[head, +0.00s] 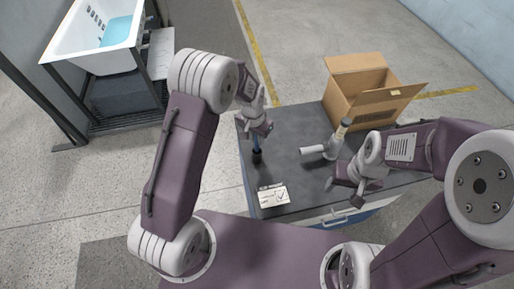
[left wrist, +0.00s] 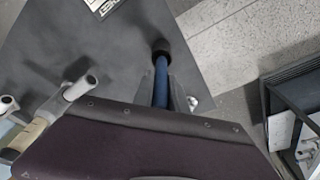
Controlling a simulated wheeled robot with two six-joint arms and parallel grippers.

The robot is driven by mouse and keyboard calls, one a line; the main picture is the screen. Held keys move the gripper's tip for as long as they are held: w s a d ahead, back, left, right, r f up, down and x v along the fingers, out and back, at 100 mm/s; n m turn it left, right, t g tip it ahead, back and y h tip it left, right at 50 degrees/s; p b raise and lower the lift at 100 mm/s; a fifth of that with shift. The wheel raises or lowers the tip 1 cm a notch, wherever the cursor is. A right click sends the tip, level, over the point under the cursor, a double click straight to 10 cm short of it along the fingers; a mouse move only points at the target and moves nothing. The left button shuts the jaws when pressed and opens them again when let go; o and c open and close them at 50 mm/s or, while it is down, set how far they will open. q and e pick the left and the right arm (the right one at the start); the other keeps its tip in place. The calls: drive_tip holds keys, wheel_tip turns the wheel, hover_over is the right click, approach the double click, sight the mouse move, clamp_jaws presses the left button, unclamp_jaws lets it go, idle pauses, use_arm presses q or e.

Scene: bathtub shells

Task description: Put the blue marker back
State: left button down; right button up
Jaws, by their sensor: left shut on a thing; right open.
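The blue marker (head: 257,142) stands roughly upright near the left edge of the dark tabletop (head: 290,120). My left gripper (head: 259,127) is shut on its upper part. The marker's lower end meets a short black round piece (head: 257,157) at the table; I cannot tell whether this is a cap or a holder. In the left wrist view, the blue marker (left wrist: 161,85) runs between the fingers to the black piece (left wrist: 160,50). My right gripper (head: 344,190) is open and empty over the table's right front part.
A grey-white fitting with a beige upright part (head: 320,152) lies between the grippers. A white card with a check mark (head: 272,195) is near the front left. An open cardboard box (head: 365,95) stands at the back right. A white bathtub shell (head: 100,40) is beyond the table, upper left.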

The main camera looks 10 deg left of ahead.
sight(257, 145)
use_arm(q)
drive_tip(key=shift+a+f, duration=0.2)
drive_tip(key=shift+f, duration=0.15)
drive_tip(key=f, duration=0.4)
drive_tip(key=shift+d+p, duration=0.35)
drive_tip(key=shift+a+f, duration=0.1)
drive_tip(key=shift+a, duration=0.1)
drive_tip(key=shift+f, duration=0.15)
drive_tip(key=c, duration=1.3)
unclamp_jaws()
drive_tip(key=shift+d, duration=0.1)
drive_tip(key=shift+c, duration=0.2)
